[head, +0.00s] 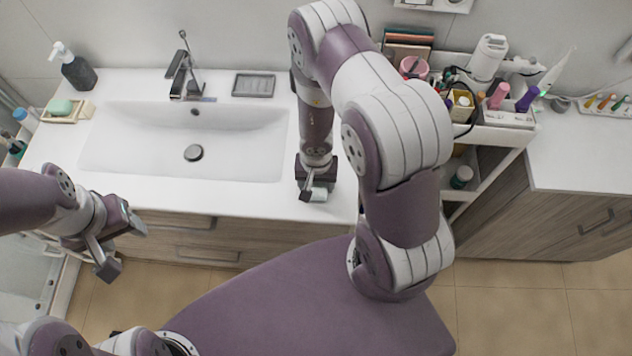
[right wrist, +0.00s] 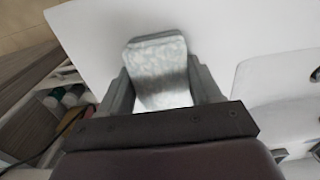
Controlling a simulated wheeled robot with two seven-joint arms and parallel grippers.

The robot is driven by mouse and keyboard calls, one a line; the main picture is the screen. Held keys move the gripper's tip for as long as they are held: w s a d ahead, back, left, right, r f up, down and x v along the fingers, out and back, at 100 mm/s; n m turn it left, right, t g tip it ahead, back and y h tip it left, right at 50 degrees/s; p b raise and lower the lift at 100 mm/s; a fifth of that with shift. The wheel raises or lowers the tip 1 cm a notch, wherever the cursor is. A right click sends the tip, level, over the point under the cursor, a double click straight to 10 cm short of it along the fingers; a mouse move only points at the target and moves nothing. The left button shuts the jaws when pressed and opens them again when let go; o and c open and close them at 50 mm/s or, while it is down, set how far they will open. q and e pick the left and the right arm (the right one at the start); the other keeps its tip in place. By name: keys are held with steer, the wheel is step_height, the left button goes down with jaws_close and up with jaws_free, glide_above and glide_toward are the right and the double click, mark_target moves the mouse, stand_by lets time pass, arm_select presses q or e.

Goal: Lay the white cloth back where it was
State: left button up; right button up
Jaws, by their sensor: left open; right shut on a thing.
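The white cloth (head: 319,194) shows as a small pale piece at the tips of my right gripper (head: 312,190), over the counter to the right of the sink. In the right wrist view the cloth (right wrist: 160,72) is a pale, faintly mottled piece between the two fingers of my right gripper (right wrist: 163,90), which is shut on it. I cannot tell whether the cloth touches the counter. My left gripper (head: 122,248) is open and empty, in front of the counter's front edge at the left.
The white counter (head: 240,198) is bare around the right gripper. The sink (head: 240,140) lies to its left, with a grey soap dish (head: 253,85) behind. A cart (head: 490,135) with cosmetics stands to the right, partly hidden by my right arm. A dark bottle (head: 76,70) stands at the back left.

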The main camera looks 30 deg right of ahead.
steer(key=o, duration=0.8)
steer(key=shift+w, duration=0.15)
steer(key=shift+o, duration=0.6)
steer(key=shift+s+a+r, duration=0.1)
steer(key=shift+s, duration=0.3)
step_height(320, 180, up, 12)
steer(key=p, duration=0.6)
step_height(320, 180, up, 8)
steer(key=n+t+y, duration=0.2)
steer(key=n, duration=0.1)
glide_above(316, 184)
steer(key=w+a, duration=0.3)
arm_select(q)
step_height(316, 184, up, 6)
steer(key=shift+a, duration=0.15)
arm_select(e)
steer(key=s+r+n+h, duration=0.2)
steer(key=s+r+n, duration=0.1)
steer(key=s+r, duration=0.4)
steer(key=shift+d+r+n+g, duration=0.3)
steer(key=shift+d+r, duration=0.05)
steer(key=shift+r, duration=1.1)
